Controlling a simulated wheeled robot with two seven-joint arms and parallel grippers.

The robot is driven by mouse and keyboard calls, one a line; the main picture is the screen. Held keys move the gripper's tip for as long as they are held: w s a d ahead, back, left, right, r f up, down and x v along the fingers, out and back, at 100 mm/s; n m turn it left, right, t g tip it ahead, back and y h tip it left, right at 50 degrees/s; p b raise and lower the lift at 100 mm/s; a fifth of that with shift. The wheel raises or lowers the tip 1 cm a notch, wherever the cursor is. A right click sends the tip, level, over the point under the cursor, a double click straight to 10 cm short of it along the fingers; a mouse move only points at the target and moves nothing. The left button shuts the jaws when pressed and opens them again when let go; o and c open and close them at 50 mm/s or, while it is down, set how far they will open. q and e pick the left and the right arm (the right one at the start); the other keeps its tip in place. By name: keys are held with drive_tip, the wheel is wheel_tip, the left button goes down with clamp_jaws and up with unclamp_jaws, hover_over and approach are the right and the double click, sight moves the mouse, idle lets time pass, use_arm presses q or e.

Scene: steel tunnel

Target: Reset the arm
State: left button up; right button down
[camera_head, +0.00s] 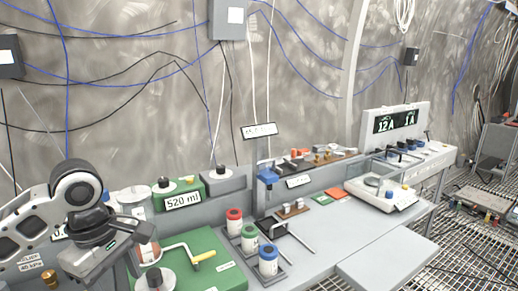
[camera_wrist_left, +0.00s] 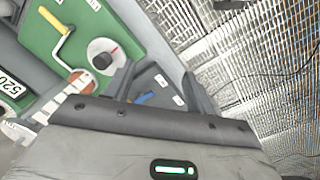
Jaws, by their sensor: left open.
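My left arm comes in from the left in the head view, with its gripper (camera_head: 118,248) above the left end of the bench, over the green panel's near left side. In the left wrist view the two fingers of this gripper (camera_wrist_left: 162,88) stand apart with nothing held between them. Below them lie a dark plate with a blue mark (camera_wrist_left: 146,98) and part of the green panel (camera_wrist_left: 110,20). My right arm and gripper are in neither view.
The green panel (camera_head: 215,257) carries a yellow-handled lever (camera_head: 203,258) and a knob (camera_head: 155,280). Red, green and blue-topped canisters (camera_head: 234,221) stand beside it. A balance-like device (camera_head: 380,190) sits farther right. The grey front shelf (camera_head: 385,262) is bare. Metal grating covers the floor.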

use_arm(q)
drive_tip(key=d+f+m+t+h, duration=0.25)
drive_tip(key=d+f+m, duration=0.3)
drive_tip(key=f, duration=0.45)
drive_tip(key=d+f+m+t+h, duration=0.2)
drive_tip(key=d+f+m+t, duration=0.15)
drive_tip(key=d+f, duration=0.5)
drive_tip(key=s+a+f+m+t+y, duration=0.1)
drive_tip(key=s+a+f+m, duration=0.2)
drive_tip(key=s+f, duration=0.2)
drive_tip(key=s+a+f+m+t+y, duration=0.1)
drive_tip(key=s+a+f+m+t, duration=0.1)
drive_tip(key=s, duration=0.5)
wheel_tip(320, 180, down, 3)
drive_tip(key=a+m, duration=0.1)
drive_tip(key=m, duration=0.1)
drive_tip(key=shift+r+m+y, duration=0.15)
drive_tip(key=shift+m+y, duration=0.15)
drive_tip(key=shift+y, duration=0.05)
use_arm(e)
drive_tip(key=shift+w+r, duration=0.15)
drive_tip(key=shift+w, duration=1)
